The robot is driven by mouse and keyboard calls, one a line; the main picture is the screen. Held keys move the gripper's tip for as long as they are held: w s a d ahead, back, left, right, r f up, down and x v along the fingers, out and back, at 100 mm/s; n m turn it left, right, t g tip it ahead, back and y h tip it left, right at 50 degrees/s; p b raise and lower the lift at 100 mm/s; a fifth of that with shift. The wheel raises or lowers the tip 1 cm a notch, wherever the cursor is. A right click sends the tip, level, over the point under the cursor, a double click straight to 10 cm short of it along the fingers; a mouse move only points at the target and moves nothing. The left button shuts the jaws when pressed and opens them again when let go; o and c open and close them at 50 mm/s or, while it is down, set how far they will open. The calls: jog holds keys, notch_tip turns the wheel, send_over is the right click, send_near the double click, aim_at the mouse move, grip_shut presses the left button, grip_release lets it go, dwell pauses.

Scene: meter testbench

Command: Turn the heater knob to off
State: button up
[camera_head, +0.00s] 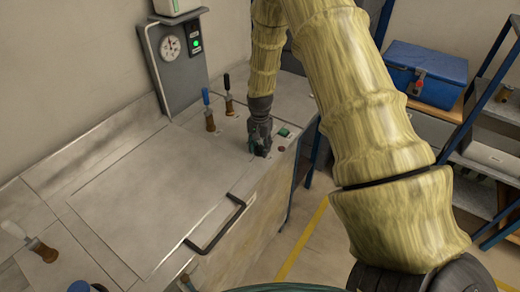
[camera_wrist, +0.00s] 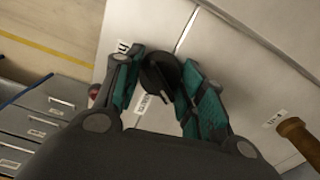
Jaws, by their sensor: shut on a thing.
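The heater knob (camera_wrist: 157,72) is a round black dial with a raised grip on the light bench panel in the wrist view. A small printed label is beside it. My gripper (camera_wrist: 162,80) has its two teal-padded fingers on either side of the knob and is shut on it. In the head view my gripper (camera_head: 261,148) reaches down to the panel at the bench's right end. There the knob is mostly hidden by the fingers, and its pointer setting cannot be read.
Levers with blue (camera_head: 208,112) and black (camera_head: 228,95) handles stand behind left. A gauge panel (camera_head: 175,55) is at the back. A black handle (camera_head: 217,226) is on the bench's front edge.

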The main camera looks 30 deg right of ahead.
aim_at(260, 145)
jog(key=n, duration=0.3)
jog(key=shift+n+b, duration=0.7)
jog(key=shift+n, duration=1.5)
jog(key=o, duration=1.1)
jog(key=shift+c, duration=0.2)
notch_tip(260, 145, up, 12)
